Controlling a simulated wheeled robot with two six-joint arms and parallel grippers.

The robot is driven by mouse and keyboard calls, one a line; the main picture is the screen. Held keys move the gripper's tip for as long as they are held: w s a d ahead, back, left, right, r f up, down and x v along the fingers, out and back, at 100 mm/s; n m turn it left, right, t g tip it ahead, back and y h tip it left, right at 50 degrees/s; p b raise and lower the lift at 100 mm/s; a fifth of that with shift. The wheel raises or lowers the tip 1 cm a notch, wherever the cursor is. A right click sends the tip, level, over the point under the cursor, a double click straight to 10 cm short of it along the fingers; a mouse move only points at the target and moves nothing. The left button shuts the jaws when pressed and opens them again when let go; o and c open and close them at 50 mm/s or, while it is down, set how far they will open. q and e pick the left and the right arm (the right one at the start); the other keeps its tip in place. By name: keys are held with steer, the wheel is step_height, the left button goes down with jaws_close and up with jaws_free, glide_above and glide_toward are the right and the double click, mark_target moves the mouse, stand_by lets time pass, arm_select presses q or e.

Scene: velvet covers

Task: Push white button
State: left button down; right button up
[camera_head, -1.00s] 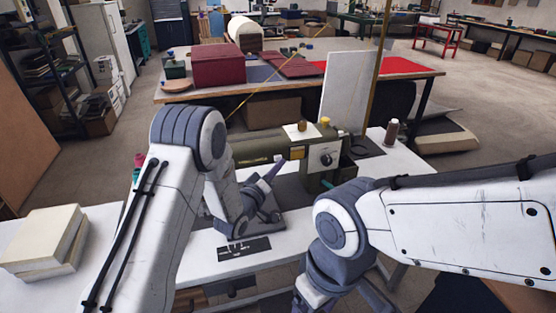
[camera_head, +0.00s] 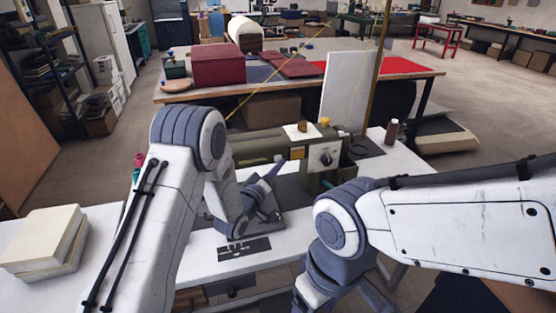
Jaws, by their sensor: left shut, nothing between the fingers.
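A green sewing machine (camera_head: 262,148) stands on the white table. A flat black strip panel (camera_head: 244,249) lies near the table's front edge, with small light marks too small to read. I cannot tell which part is the white button.
Pale stacked blocks (camera_head: 45,237) lie at the table's left. Thread spools (camera_head: 391,132) stand at the right, and an upright white board (camera_head: 350,90) rises behind the machine. A farther table holds a dark red box (camera_head: 218,65).

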arm_select(q)
steer(key=shift+w, duration=0.15)
stand_by(0.4)
steer(key=shift+w+a, duration=0.15)
steer(key=shift+w, duration=0.15)
steer(key=shift+w+b, duration=0.2)
steer(key=shift+b, duration=0.1)
stand_by(0.3)
steer(key=shift+s, duration=0.65)
steer(key=shift+d, duration=0.2)
steer(key=s, duration=0.2)
steer(key=s+d+b, duration=0.1)
steer(key=s, duration=0.2)
steer(key=shift+s+d, duration=0.35)
steer(key=shift+d, duration=0.05)
steer(key=shift+r, duration=0.1)
